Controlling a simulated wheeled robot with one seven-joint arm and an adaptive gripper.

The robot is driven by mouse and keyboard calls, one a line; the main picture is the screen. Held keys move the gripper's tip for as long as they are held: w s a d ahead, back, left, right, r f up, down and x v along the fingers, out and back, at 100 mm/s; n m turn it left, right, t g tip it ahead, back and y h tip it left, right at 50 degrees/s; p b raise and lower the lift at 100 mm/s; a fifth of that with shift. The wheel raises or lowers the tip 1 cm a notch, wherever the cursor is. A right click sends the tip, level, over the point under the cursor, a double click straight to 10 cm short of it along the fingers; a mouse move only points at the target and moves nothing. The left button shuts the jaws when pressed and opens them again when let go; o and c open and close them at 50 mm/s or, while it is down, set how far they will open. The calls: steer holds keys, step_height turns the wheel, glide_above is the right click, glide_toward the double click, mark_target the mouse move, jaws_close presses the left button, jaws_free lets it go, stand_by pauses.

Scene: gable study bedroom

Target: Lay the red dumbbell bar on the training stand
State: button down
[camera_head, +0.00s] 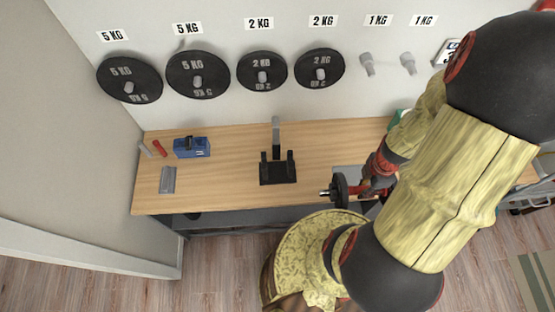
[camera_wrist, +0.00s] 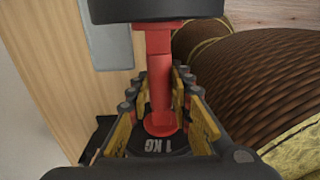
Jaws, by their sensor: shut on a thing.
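The red dumbbell bar (camera_head: 357,190) is in my gripper (camera_head: 372,184), near the front edge of the bench and right of the stand. A black weight plate (camera_head: 341,190) is on its left end. In the wrist view the red bar (camera_wrist: 160,75) lies between the yellow-padded fingers of my gripper (camera_wrist: 160,105). One black disc (camera_wrist: 155,8) shows at the top and another, marked 1 KG (camera_wrist: 168,145), at the bottom. The black training stand (camera_head: 278,174), with two upright posts, stands empty on the bench. My arm hides part of the bar's right side in the head view.
The wooden bench (camera_head: 230,170) has free room around the stand. A blue box (camera_head: 192,147), a grey block (camera_head: 168,180) and a red cylinder (camera_head: 160,148) sit at its left. Black plates (camera_head: 198,75) hang on the wall behind. A grey panel (camera_head: 348,178) lies beside the bar.

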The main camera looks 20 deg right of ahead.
steer(key=s+d, duration=0.4)
steer(key=d, duration=0.8)
steer(key=s+d, duration=0.3)
steer(key=d, duration=0.9)
steer(key=s+d+b, duration=0.1)
steer(key=s+d, duration=0.3)
steer(key=d, duration=0.8)
steer(key=shift+s, duration=0.35)
steer(key=shift+d+r, duration=0.1)
steer(key=w+d, duration=0.4)
steer(key=w, duration=0.8)
steer(key=shift+w, duration=0.25)
stand_by(2.5)
